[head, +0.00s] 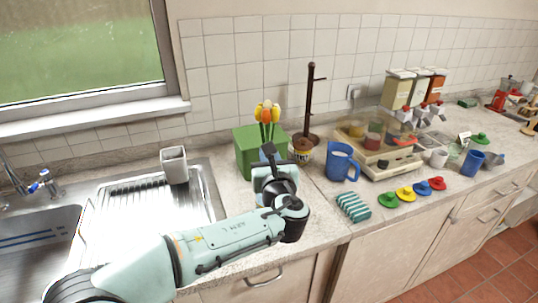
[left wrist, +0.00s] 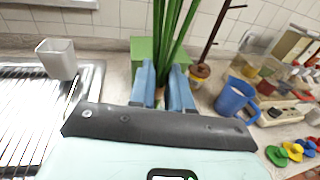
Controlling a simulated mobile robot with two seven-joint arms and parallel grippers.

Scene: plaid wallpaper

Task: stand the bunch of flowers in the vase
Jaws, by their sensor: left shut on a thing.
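The bunch of flowers (head: 267,113) has yellow and orange heads on green stems and stands roughly upright. My left gripper (head: 268,151) is shut on its stems. In the left wrist view, the stems (left wrist: 172,35) rise between the two blue fingers (left wrist: 163,85); their lower ends are hidden. A pale grey, square, tapering vessel (head: 174,166), the most vase-like thing in view, stands upright on the draining board. It also shows in the left wrist view (left wrist: 57,59), left of my gripper and apart from it. My right gripper is not in view.
A green box (head: 246,155) stands behind the flowers. A brown post (head: 311,100), a blue jug (head: 341,162) and a striped teal block (head: 353,206) are to the right. The draining board (head: 140,214) has free room in front of the vessel.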

